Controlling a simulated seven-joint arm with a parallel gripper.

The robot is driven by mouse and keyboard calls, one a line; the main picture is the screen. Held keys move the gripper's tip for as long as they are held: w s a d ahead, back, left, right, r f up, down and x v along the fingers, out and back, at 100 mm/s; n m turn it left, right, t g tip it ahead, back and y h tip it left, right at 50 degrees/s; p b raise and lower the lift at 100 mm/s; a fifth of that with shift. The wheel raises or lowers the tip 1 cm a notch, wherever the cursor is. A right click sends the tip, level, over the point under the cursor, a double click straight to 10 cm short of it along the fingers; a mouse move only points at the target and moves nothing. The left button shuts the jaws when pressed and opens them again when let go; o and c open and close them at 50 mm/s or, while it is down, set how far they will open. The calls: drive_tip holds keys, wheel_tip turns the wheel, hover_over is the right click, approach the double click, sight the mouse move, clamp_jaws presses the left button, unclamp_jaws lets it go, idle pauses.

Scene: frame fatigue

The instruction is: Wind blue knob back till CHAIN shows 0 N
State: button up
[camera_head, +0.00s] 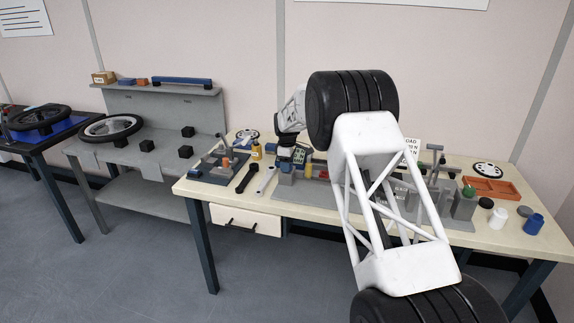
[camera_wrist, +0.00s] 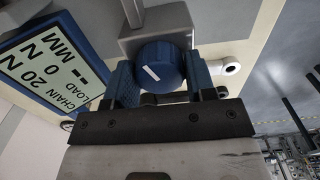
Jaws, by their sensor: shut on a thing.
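The blue knob (camera_wrist: 160,65), round with a white mark on its face, sits between the two blue fingers of my gripper (camera_wrist: 161,82) in the wrist view. The fingers are shut on its sides. The white mark lies slightly tilted. In the head view my gripper (camera_head: 286,166) is low over the bench rig, left of my large white arm link.
The wooden bench (camera_head: 207,187) carries the grey rig, partly hidden by my arm. An orange tray (camera_head: 490,188), a white jar (camera_head: 498,218) and a blue jar (camera_head: 533,224) stand at the right. A black-handled tool (camera_head: 247,178) lies left of my gripper.

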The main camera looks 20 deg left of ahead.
drive_tip(key=shift+f+n, duration=0.1)
drive_tip(key=shift+n, duration=0.2)
drive_tip(key=o, duration=0.9)
drive_tip(key=shift+r, duration=0.2)
drive_tip(key=shift+r, duration=3.8)
